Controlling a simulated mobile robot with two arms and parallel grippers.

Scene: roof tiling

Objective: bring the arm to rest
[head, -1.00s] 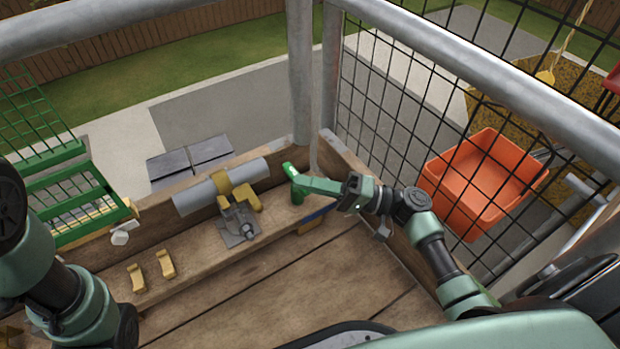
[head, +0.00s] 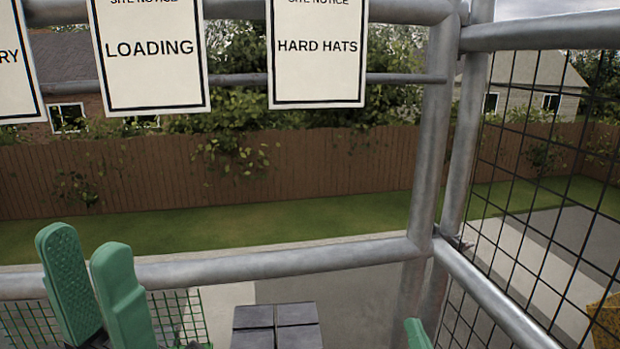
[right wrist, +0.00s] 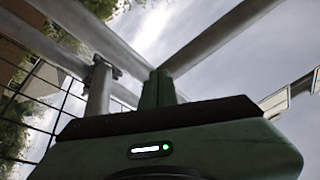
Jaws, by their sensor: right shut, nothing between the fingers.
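My left gripper (head: 86,245) shows at the lower left of the head view. Its two green fingers point up and stand apart, with nothing seen between them. Only the tip of a green finger of my right gripper (head: 416,333) shows at the bottom edge, right of the middle. In the right wrist view my right gripper (right wrist: 158,78) has its fingers together and points up toward the rails and sky, empty. The rest of both arms is hidden below the head view.
A metal guard rail (head: 280,266) crosses in front, joining an upright post (head: 437,150) at the corner. Black mesh (head: 545,200) closes the right side. Dark grey tiles (head: 277,325) show beyond the rail. Site notice signs (head: 318,50) hang at the top.

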